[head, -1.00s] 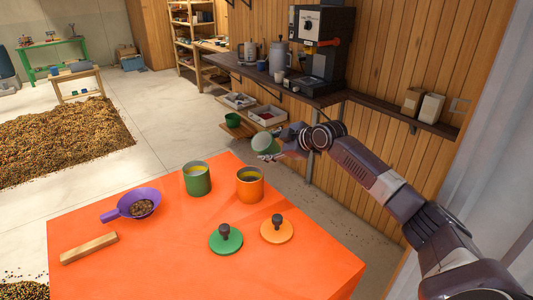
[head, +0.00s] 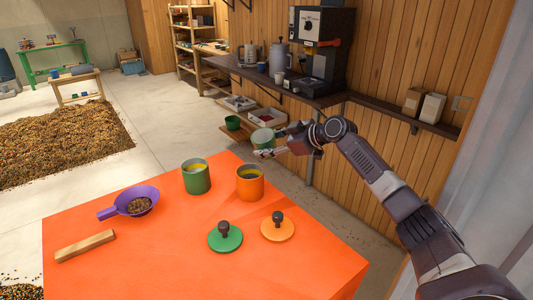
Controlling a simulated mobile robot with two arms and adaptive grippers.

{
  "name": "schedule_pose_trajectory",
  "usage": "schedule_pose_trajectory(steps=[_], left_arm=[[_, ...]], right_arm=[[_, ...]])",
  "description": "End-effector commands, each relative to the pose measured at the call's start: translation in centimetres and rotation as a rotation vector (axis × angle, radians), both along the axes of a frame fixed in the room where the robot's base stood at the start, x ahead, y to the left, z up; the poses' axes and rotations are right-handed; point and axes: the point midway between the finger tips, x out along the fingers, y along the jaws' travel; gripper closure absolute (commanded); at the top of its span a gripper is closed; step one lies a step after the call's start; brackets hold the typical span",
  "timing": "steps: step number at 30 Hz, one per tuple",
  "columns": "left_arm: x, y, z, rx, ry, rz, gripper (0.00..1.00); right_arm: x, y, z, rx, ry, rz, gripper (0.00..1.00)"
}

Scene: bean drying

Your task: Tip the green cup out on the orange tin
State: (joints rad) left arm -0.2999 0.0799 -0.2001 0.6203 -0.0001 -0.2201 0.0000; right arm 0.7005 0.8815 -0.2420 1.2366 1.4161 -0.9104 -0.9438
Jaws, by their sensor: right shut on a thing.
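My right gripper (head: 282,146) is shut on the green cup (head: 262,142). It holds the cup in the air beyond the far edge of the orange table, behind and a little above the orange tin in the picture. The cup looks nearly upright, with its pale mouth facing mostly up; its contents are too small to tell. The orange tin (head: 250,190) stands open and upright near the table's far edge, with a yellowish inside. The cup and the tin are apart. My left gripper is not in view.
On the orange table (head: 180,255) stand a green tin (head: 196,182), a purple scoop (head: 128,203) with beans, a wooden bar (head: 85,246), a green lid (head: 225,239) and an orange lid (head: 278,230). A wall shelf (head: 430,126) runs behind my right arm.

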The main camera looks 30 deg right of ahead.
Motion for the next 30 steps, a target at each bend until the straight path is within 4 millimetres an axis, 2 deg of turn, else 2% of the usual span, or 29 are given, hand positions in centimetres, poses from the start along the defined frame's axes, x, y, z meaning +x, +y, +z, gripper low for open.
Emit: schedule_pose_trajectory(steps=[1, 4, 14, 22, 30], left_arm=[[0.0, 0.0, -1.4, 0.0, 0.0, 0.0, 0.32], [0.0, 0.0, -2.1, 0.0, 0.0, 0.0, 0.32], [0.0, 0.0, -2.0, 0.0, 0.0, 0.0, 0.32], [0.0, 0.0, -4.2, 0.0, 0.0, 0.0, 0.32], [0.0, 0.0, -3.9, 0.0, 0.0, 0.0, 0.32]], right_arm=[[0.0, 0.1, -0.9, 0.051, 0.003, -0.002, 0.82], [0.0, 0.3, -0.8, 0.123, 0.011, -0.001, 0.82], [-0.1, 0.4, -0.4, 0.156, 0.015, 0.0, 0.82], [-0.1, 0.8, -1.1, 0.271, 0.023, 0.0, 0.82], [-0.1, 0.8, -0.7, 0.28, 0.025, 0.0, 0.82]])
